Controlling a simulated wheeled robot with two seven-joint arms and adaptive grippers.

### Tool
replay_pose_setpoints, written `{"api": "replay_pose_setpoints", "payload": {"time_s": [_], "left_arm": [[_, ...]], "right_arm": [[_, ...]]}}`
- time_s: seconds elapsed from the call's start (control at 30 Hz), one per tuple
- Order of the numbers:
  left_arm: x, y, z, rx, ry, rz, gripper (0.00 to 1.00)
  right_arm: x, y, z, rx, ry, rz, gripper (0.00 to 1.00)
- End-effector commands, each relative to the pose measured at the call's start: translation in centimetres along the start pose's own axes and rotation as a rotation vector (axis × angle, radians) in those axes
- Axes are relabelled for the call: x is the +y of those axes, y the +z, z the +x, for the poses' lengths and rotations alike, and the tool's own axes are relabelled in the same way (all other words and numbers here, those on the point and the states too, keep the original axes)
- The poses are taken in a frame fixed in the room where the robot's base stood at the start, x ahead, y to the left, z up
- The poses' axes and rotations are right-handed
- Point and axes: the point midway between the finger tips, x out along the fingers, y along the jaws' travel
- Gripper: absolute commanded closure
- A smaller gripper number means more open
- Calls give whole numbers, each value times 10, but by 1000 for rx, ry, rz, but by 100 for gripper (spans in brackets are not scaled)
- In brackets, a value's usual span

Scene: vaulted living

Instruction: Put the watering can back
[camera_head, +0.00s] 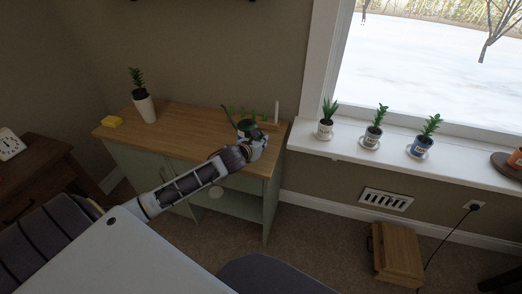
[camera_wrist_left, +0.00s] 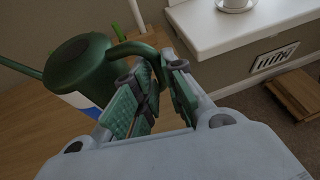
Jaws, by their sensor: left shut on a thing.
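The green watering can (camera_wrist_left: 82,65) is large in the left wrist view, with a pale and blue patch low on its side and its spout toward the left edge. My left gripper (camera_wrist_left: 158,85) is shut on its curved handle. In the head view the can (camera_head: 246,127) shows small and partly hidden behind my left gripper (camera_head: 250,143), over the right part of the wooden cabinet top (camera_head: 190,130). I cannot tell whether its base touches the top. My right gripper is not in view.
Several potted plants line the window sill (camera_head: 400,163). A wooden box (camera_head: 398,252) sits on the floor.

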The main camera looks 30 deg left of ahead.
Motion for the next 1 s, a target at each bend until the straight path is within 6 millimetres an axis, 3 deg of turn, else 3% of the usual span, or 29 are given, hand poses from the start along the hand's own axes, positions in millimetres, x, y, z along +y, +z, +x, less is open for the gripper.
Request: {"api": "replay_pose_setpoints", "payload": {"time_s": [0.27,0.5,0.8,1.0], "left_arm": [[0,2,0,-4,0,2,100],[0,-12,5,-3,0,0,100],[1,-34,15,-3,0,0,100],[1,-36,16,-5,0,2,100]], "right_arm": [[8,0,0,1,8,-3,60],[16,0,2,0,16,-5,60],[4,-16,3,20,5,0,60],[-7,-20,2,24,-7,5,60]]}}
